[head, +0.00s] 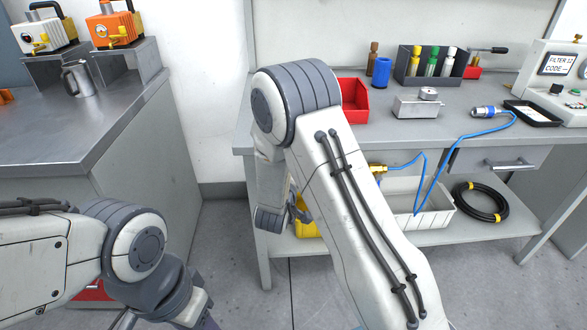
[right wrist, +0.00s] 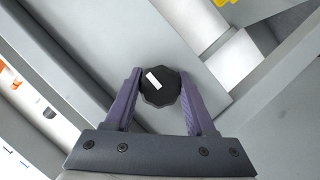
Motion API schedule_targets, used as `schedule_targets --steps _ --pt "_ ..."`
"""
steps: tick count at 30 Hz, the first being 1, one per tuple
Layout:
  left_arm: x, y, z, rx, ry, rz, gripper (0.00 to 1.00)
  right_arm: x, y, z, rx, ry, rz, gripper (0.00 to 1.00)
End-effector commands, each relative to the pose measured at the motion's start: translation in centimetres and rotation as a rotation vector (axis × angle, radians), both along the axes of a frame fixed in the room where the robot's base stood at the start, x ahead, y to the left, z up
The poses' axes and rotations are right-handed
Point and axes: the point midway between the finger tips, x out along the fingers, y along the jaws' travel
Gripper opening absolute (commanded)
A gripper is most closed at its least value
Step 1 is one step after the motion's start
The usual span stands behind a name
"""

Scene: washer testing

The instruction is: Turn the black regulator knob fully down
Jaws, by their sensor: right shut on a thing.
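In the right wrist view, the black regulator knob (right wrist: 157,94) is round and faceted, with a white mark on its face that points toward the upper left. My right gripper (right wrist: 160,74) is shut on the knob, one purple finger on each side. In the head view the knob and the right fingers are hidden behind my right arm, which reaches down in front of the bench. My left arm comes in at the lower left of the head view, and its fingers cannot be made out.
A grey workbench (head: 385,128) holds a red bin (head: 353,98), a blue cup (head: 381,72) and a small metal box (head: 416,108). A blue hose (head: 447,155) hangs over its front edge. A white bin (head: 431,218) and a black hose coil (head: 481,203) sit on the lower shelf.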

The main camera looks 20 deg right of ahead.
Motion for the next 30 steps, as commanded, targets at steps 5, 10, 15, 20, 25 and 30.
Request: schedule_targets --steps 5,10,15,20,25,30 --pt "0.0 0.0 0.55 0.0 0.0 0.0 0.5 0.03 0.02 0.03 -0.042 0.013 0.002 0.0" --pt "-0.01 0.0 0.63 0.0 0.0 0.0 0.5 0.05 0.01 0.01 -0.057 0.015 0.002 0.0" --pt "0.0 0.0 0.61 0.0 0.0 0.0 0.5 0.06 0.01 0.0 -0.059 0.015 0.002 0.0" --pt "-0.01 0.0 0.61 0.0 0.0 0.0 0.5 0.08 0.02 0.01 -0.058 0.015 0.001 0.0" --pt "0.0 0.0 0.61 0.0 0.0 0.0 0.5 0.07 0.03 0.02 -0.057 0.015 0.002 0.85" --pt "0.0 0.01 0.62 0.0 0.0 0.0 0.5 0.05 0.01 0.03 -0.056 0.015 0.002 0.85"
